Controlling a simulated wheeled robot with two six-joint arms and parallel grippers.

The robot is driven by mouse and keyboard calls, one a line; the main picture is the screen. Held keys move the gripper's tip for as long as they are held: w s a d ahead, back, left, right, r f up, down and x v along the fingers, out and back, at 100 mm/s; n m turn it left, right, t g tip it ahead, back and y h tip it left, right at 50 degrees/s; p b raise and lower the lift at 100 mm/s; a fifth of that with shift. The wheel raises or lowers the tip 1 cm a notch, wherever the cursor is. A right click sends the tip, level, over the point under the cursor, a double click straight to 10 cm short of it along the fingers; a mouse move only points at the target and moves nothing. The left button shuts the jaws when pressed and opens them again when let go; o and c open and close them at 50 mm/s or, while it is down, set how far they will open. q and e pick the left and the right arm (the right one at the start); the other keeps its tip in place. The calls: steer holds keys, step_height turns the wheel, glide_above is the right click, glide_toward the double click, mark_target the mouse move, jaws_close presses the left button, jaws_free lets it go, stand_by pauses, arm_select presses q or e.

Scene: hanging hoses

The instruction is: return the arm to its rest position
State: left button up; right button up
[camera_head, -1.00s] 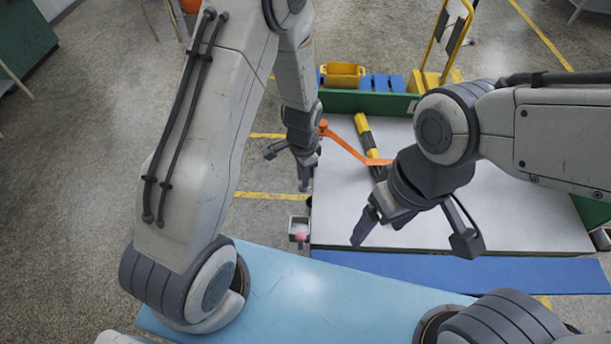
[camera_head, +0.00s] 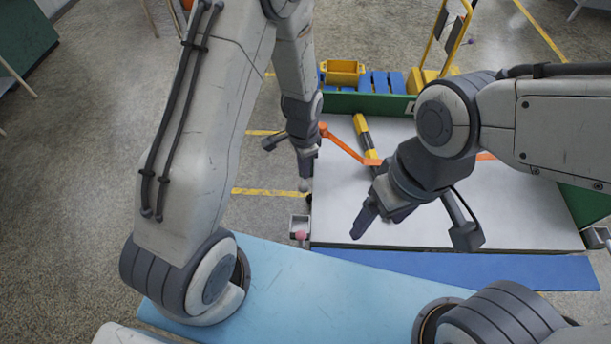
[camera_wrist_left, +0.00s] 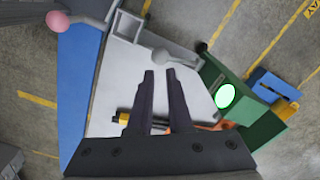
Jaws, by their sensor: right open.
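My left gripper (camera_head: 287,158) hangs at the left edge of the white-topped table (camera_head: 480,215), its two fingers apart. In the left wrist view my left gripper (camera_wrist_left: 161,72) shows two dark fingers with an empty gap between them. A small grey ball (camera_head: 304,185) shows just below it; whether they touch I cannot tell. My right gripper (camera_head: 415,225) is open and empty over the table's front part. Its forearm comes in from the right and hides part of the table.
An orange bar (camera_head: 345,147) and a yellow-black striped bar (camera_head: 361,128) are over the table. A pink ball (camera_head: 300,235) sits at a small grey box by its left corner. A yellow bin (camera_head: 342,72) is behind. Blue strips lie in front.

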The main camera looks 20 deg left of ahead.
arm_select(q)
steer(key=shift+r, duration=0.55)
arm_select(e)
steer(key=shift+r, duration=0.4)
arm_select(q)
steer(key=shift+f, duration=0.1)
steer(key=shift+d, duration=0.1)
steer(key=s+d+r+n+b, duration=0.1)
steer(key=s+d+r+b, duration=0.2)
steer(key=s+d+r, duration=0.45)
steer(key=s+r+n+h+b, duration=0.1)
steer(key=s+r+b, duration=0.2)
steer(key=s+r, duration=0.4)
steer(key=s, duration=0.6)
steer(key=shift+s+d+r+n+b, duration=0.15)
steer(key=shift+d+r+n+b, duration=0.1)
steer(key=shift+n+b, duration=0.1)
arm_select(e)
step_height(320, 180, down, 7)
